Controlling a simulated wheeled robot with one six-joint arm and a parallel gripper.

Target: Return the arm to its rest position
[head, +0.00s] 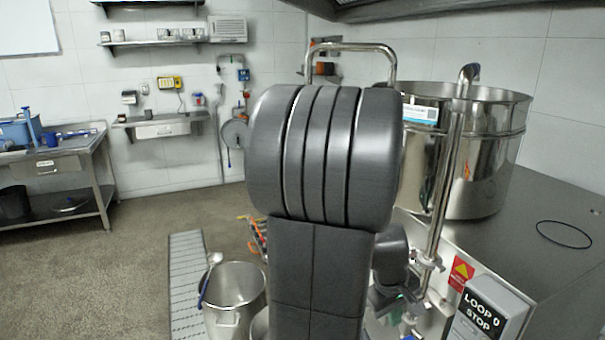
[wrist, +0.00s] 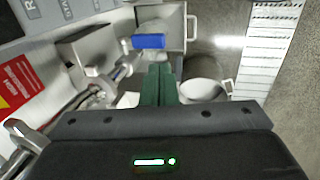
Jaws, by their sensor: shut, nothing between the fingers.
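My arm's thick dark grey links fill the middle of the head view and hide much of what lies behind them. My gripper (wrist: 160,84) shows in the wrist view as two dark green fingers side by side, shut with nothing between them. It is beside the mill's steel pipework and a blue handle (wrist: 149,42), and no contact with them can be made out. In the head view the gripper is mostly hidden behind the arm.
A large steel vessel (head: 478,165) and a vertical pipe (head: 447,170) stand close right of the arm. The stop box (head: 487,312) is at lower right. A steel pot (head: 236,302) stands on the floor by a drain grate (head: 187,270). Open floor (head: 100,280) lies left.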

